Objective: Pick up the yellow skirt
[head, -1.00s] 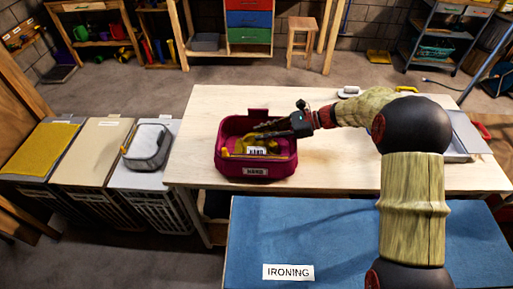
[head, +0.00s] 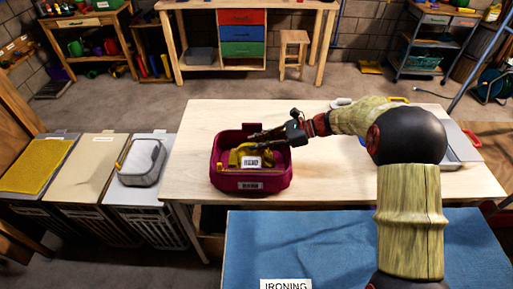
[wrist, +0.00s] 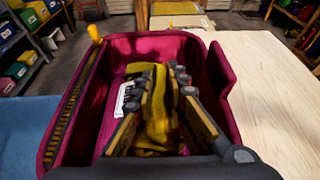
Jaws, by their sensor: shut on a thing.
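The yellow skirt (wrist: 160,125) lies bunched inside a magenta fabric bin (head: 252,184) on the wooden table. In the head view a yellow patch of the skirt (head: 238,156) shows above a white label inside the bin. My gripper (wrist: 165,110) reaches down into the bin, and its fingers are closed on the yellow cloth in the wrist view. In the head view my gripper (head: 262,136) comes in over the bin's right side. The lower part of the skirt is hidden by the fingers and the bin walls.
The light wooden table (head: 350,185) is mostly clear right of the bin. A grey metal tray (head: 460,150) sits at its right end. A blue ironing surface (head: 330,245) is in front.

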